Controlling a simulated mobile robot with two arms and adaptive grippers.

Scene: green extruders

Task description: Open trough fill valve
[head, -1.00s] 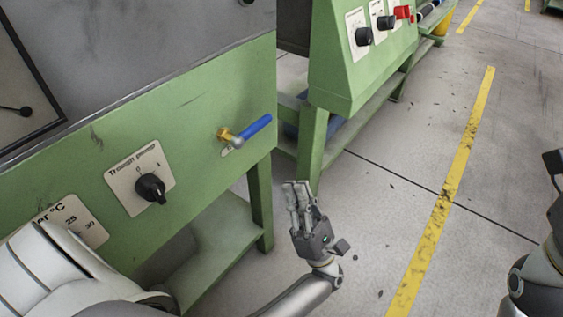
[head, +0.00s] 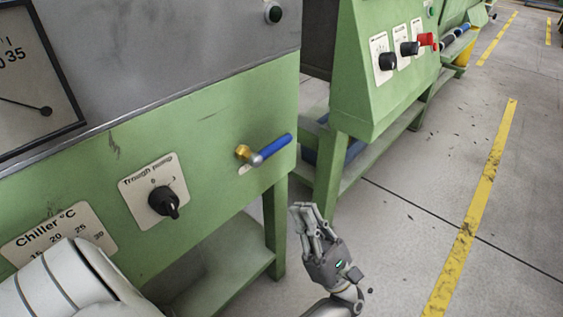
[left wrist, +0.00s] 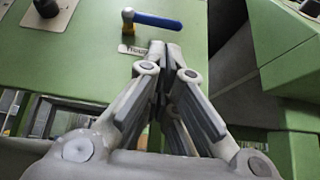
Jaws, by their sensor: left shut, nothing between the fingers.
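The trough fill valve is a brass fitting with a blue lever handle (head: 273,149) on the green front panel, right of the trough pump knob. In the head view the handle points right and slightly up. It also shows in the left wrist view, where the blue handle (left wrist: 157,20) lies nearly level, pointing right from the brass body. My left gripper (head: 306,208) is shut and empty, below and to the right of the valve, apart from it. In the left wrist view its closed fingertips (left wrist: 165,46) are just below the handle. My right gripper is out of view.
The black trough pump knob (head: 164,202) and the chiller dial label (head: 52,236) sit left of the valve. A second green machine (head: 375,100) with black knobs and a red one stands behind. Open floor with a yellow line (head: 470,215) lies to the right.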

